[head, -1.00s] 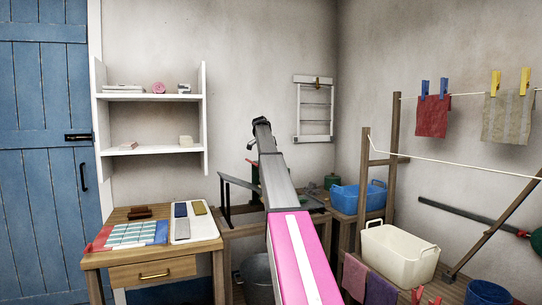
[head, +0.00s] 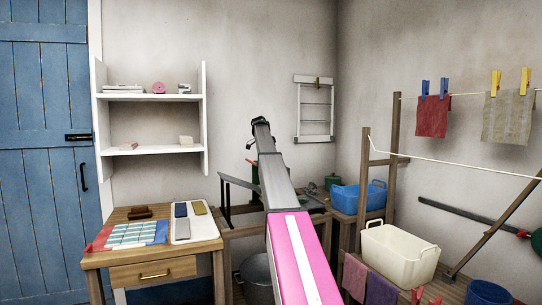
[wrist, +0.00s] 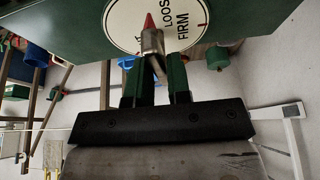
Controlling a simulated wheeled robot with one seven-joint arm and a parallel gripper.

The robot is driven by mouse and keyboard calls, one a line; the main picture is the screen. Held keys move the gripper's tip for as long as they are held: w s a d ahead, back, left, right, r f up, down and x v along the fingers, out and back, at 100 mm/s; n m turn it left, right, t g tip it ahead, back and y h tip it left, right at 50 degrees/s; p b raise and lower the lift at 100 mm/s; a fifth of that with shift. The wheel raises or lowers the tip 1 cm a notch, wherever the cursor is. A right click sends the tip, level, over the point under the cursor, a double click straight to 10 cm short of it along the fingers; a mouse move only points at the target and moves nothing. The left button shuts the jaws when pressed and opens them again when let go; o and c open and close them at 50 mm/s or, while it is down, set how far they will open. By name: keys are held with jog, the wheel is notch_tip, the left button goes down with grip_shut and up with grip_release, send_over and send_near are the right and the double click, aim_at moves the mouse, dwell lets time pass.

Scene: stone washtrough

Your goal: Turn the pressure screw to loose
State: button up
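In the wrist view, a cream round dial (wrist: 120,22) sits on a dark green body. The pressure screw (wrist: 152,42) is a metal piece with a red pointer in front of the dial. The red tip lies to the left of the lettering. In the head view, my arm hides most of the screw's surroundings.
A table with tiles (head: 140,235) stands at the left, below white shelves (head: 150,97). A blue tub (head: 358,198) and a cream basket (head: 400,252) stand at the right, near a wooden drying frame (head: 391,150). A grey bucket (head: 257,275) is under the trough bench.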

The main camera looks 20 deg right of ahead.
jog(key=shift+o, duration=1.2)
jog(key=shift+r, duration=0.1)
jog(key=v, duration=1)
jog(key=shift+a+r, duration=0.2)
jog(key=shift+r, duration=0.05)
